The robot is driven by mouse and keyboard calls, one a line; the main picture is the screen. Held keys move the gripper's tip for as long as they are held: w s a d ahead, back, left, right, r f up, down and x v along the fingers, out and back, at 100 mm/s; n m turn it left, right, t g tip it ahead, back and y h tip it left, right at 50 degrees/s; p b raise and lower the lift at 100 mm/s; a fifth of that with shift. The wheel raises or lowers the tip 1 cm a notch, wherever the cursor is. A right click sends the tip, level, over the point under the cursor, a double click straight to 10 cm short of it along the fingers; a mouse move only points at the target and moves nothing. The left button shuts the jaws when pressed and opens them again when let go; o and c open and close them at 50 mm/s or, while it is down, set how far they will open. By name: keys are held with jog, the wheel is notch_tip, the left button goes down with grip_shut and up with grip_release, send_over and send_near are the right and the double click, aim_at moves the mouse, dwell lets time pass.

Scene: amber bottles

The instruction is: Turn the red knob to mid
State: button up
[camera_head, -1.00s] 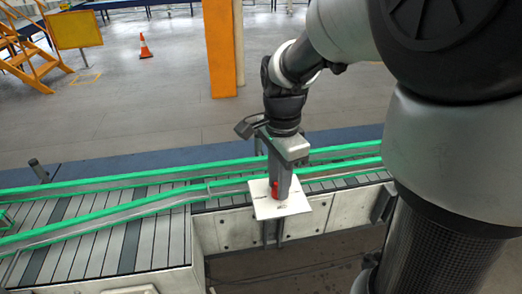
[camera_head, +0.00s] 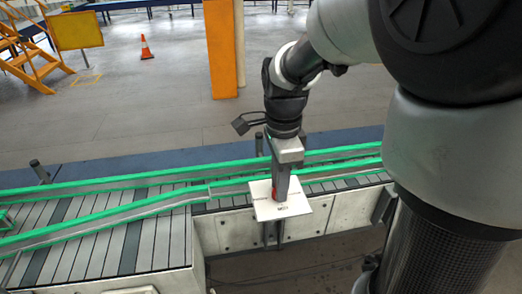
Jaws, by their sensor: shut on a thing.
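The red knob (camera_head: 274,195) sits on a white square plate (camera_head: 296,207). Only a small red part of it shows beside my gripper's fingers. My gripper (camera_head: 281,192) points down over the plate and is shut on the knob. The fingers hide most of the knob and any pointer on it. Small dark marks show on the plate, too small to read.
A slatted conveyor (camera_head: 100,240) with green rails (camera_head: 110,215) runs behind and to the left of the plate. An orange post (camera_head: 221,50), a traffic cone (camera_head: 146,47) and yellow stairs (camera_head: 30,60) stand farther back. The floor beyond is open.

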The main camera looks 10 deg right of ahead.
jog(key=o, duration=1)
jog(key=shift+o, duration=0.2)
notch_tip(320, 180, up, 18)
jog(key=p, duration=0.1)
jog(key=shift+f, duration=0.25)
